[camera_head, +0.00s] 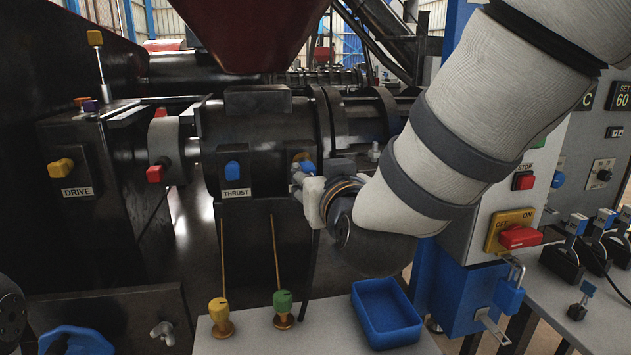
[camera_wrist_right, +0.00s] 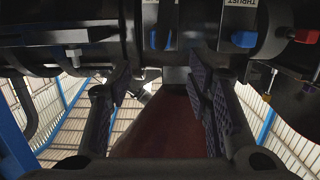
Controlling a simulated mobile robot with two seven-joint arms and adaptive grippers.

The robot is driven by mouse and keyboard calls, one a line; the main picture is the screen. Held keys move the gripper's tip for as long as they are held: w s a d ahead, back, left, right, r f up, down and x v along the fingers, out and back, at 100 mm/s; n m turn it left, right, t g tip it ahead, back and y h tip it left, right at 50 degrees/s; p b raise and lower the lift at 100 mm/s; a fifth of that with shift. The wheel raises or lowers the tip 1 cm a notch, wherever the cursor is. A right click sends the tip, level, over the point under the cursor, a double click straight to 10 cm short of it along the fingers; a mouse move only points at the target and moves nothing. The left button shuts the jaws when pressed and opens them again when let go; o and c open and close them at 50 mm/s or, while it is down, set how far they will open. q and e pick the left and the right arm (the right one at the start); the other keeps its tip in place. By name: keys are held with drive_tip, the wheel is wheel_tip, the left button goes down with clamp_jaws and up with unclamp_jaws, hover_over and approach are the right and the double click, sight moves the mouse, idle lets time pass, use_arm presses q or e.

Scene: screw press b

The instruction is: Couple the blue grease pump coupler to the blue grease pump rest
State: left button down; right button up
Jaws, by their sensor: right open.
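My right gripper (camera_head: 308,186) is in front of the black press housing, just right of the THRUST plate. Its fingers are apart in the right wrist view (camera_wrist_right: 163,80), with nothing held between them. A small blue piece (camera_head: 308,167) on the housing is partly hidden by this gripper; it also shows in the wrist view (camera_wrist_right: 160,40), beyond the fingers. A second blue piece (camera_head: 232,170) sits above the THRUST plate and shows in the wrist view (camera_wrist_right: 243,39). I cannot tell which is the coupler and which the rest. My left gripper is out of view.
A blue tray (camera_head: 385,313) and yellow (camera_head: 219,311) and green (camera_head: 282,302) knobs with thin rods stand on the bench below. A yellow piece (camera_head: 60,167) is by DRIVE. A control panel with a red switch (camera_head: 519,237) stands right of my arm.

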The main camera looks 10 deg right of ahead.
sight(306, 163)
drive_tip(key=w, duration=0.3)
drive_tip(key=w+f, duration=0.1)
drive_tip(key=w, duration=0.3)
drive_tip(key=w+f, duration=0.1)
drive_tip(key=w, duration=0.3)
drive_tip(key=shift+w, duration=0.25)
clamp_jaws()
